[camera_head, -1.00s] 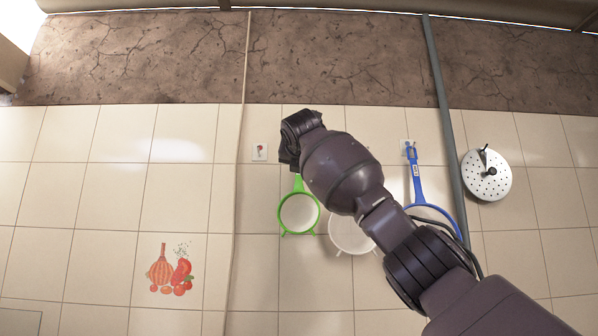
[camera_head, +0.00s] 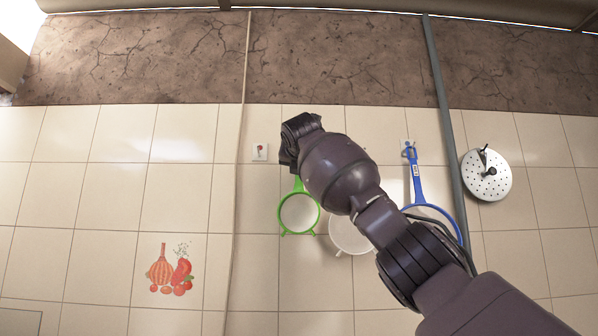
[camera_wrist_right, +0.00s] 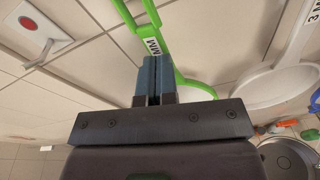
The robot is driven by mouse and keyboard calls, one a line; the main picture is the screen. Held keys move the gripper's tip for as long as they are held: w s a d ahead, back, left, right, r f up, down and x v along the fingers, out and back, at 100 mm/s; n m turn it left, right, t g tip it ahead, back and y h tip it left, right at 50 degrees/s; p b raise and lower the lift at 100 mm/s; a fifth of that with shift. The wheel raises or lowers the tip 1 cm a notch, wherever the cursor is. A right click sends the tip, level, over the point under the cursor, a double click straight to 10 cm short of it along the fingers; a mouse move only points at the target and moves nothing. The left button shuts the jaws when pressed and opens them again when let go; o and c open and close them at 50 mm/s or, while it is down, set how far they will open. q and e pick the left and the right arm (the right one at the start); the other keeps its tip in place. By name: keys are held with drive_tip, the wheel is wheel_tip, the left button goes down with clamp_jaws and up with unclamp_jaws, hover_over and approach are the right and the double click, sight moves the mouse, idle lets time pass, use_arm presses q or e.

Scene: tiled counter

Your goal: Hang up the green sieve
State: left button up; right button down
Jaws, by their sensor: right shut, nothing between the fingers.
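The green sieve (camera_head: 299,213) is in front of the tiled wall, bowl down, in the head view. Its upper handle is hidden behind my right arm, so what holds it up cannot be seen. In the right wrist view its green handle (camera_wrist_right: 180,72), with a white label, passes right by the fingertips. My right gripper (camera_wrist_right: 151,62) is shut and empty beside the handle; whether it touches cannot be told. A white hook with a red mark (camera_head: 260,151) is on the wall left of the sieve, and shows in the wrist view (camera_wrist_right: 36,25). My left gripper is out of view.
A white sieve (camera_head: 348,235) is close right of the green one, partly behind my arm. A blue sieve (camera_head: 417,185) hangs from a hook further right. A grey pipe (camera_head: 446,130) and a round perforated white disc (camera_head: 487,186) follow.

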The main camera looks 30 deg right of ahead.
drive_tip(key=shift+w+d, duration=0.3)
drive_tip(key=shift+w, duration=0.2)
idle(0.4)
drive_tip(key=shift+f+b+v, duration=0.2)
drive_tip(key=shift+b+v, duration=0.8)
drive_tip(key=shift+v, duration=0.55)
idle(3.0)
drive_tip(key=shift+f+b+v, duration=0.15)
drive_tip(key=shift+b+v, duration=0.6)
drive_tip(key=shift+v, duration=0.5)
drive_tip(key=shift+f+b+v, duration=0.2)
drive_tip(key=shift+b+v, duration=0.55)
drive_tip(key=shift+v, duration=0.5)
